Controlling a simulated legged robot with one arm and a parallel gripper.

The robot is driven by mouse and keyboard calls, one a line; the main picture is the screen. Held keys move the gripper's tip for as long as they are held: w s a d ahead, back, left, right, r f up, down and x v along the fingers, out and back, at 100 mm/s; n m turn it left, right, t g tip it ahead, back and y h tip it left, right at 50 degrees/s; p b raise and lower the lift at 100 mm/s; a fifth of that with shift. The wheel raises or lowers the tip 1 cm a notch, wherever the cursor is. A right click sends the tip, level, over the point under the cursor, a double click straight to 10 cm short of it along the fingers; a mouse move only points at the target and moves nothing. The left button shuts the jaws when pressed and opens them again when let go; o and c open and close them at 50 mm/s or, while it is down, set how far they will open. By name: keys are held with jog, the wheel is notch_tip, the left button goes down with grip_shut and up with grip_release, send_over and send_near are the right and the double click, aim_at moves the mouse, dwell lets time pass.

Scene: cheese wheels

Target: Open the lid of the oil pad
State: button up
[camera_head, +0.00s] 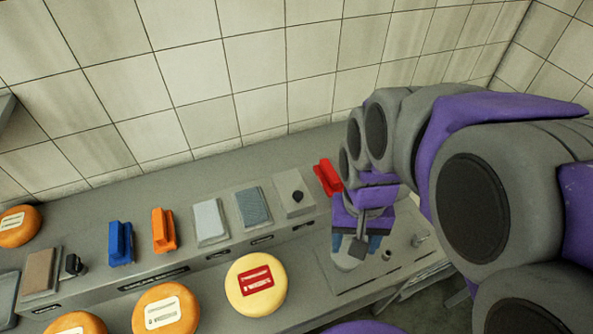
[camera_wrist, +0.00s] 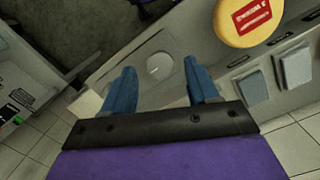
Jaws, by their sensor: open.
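My gripper (camera_head: 355,247) is open over the lower counter, right of the yellow cheese wheel. In the wrist view its two blue fingers (camera_wrist: 160,78) stand wide apart. A round pale grey lid (camera_wrist: 157,66) with a small raised grip shows between the fingertips, and I take it for the oil pad's lid. It looks closed and lies flat in the counter. In the head view a pale rounded part of it (camera_head: 346,263) shows below the fingers, partly hidden by my gripper. I cannot tell whether the fingers touch it.
The yellow cheese wheel (camera_head: 256,284) with a red label and an orange wheel (camera_head: 165,308) stand left. A tiled wall stands behind.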

jog(key=w+a+r+m+p, duration=0.1)
jog(key=w+a+p, duration=0.15)
jog(key=w, duration=0.45)
jog(key=w+a+r+m+p, duration=0.1)
jog(key=w+a+r+p, duration=0.15)
jog(key=w, duration=0.55)
jog(key=m+t+p, duration=0.1)
jog(key=m+p, duration=0.1)
jog(key=p, duration=0.2)
send_over(298, 194)
notch_tip(298, 194, down, 3)
notch_tip(298, 194, down, 17)
jog(key=shift+r+p, duration=0.1)
jog(key=shift+p, duration=0.45)
grip_shut()
